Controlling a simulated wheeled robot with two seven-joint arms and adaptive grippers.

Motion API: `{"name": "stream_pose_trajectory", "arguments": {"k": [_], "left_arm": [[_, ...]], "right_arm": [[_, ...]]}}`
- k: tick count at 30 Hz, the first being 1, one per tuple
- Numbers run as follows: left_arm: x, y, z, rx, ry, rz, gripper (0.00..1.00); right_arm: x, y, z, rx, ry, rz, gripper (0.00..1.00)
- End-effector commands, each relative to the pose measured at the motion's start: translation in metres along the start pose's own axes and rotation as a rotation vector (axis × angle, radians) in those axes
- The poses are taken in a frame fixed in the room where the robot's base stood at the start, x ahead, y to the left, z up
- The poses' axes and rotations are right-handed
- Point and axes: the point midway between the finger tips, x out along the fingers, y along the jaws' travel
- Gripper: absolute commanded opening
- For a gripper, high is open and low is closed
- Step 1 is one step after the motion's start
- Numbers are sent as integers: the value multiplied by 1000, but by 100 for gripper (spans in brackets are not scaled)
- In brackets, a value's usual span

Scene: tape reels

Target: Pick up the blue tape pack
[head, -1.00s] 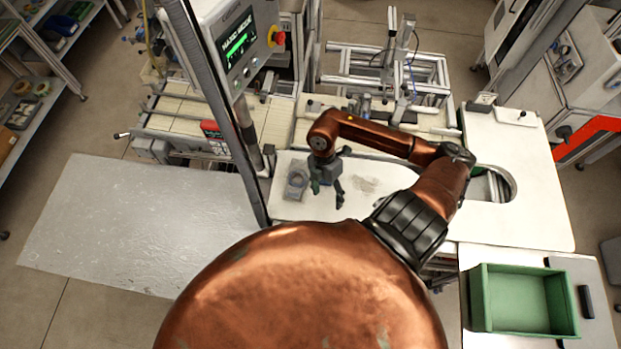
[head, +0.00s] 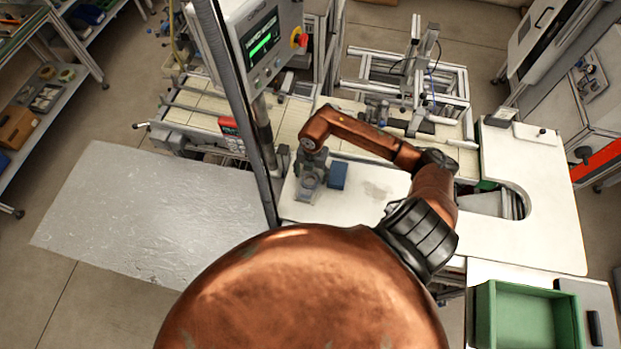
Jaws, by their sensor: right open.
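The blue tape pack (head: 338,175) stands on the white work table near its left end. My right gripper (head: 310,178) points down just to the left of the blue pack, over a grey item. It is open, and its fingers are hard to make out against that item. I cannot tell whether it touches anything. My left gripper is not in view.
The grey tape item (head: 306,192) sits on the table (head: 440,225) beside the blue pack. A metal post with a display (head: 262,45) rises left of the gripper. A green bin (head: 525,320) lies at lower right. The table's middle is mostly clear.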

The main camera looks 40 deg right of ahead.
Motion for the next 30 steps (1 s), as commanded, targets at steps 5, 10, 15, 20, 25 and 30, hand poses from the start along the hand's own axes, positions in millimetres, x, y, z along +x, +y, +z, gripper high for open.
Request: {"name": "stream_pose_trajectory", "arguments": {"k": [5,10,15,20,25,30], "left_arm": [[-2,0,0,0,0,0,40],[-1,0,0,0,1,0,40],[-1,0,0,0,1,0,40],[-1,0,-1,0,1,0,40],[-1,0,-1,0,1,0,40],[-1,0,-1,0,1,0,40]], "right_arm": [[8,0,0,0,0,1,63],[8,0,-1,0,0,0,62],[8,0,-1,0,0,0,50],[8,0,0,0,0,0,39],[8,0,0,0,0,1,29],[8,0,0,0,0,1,29]]}}
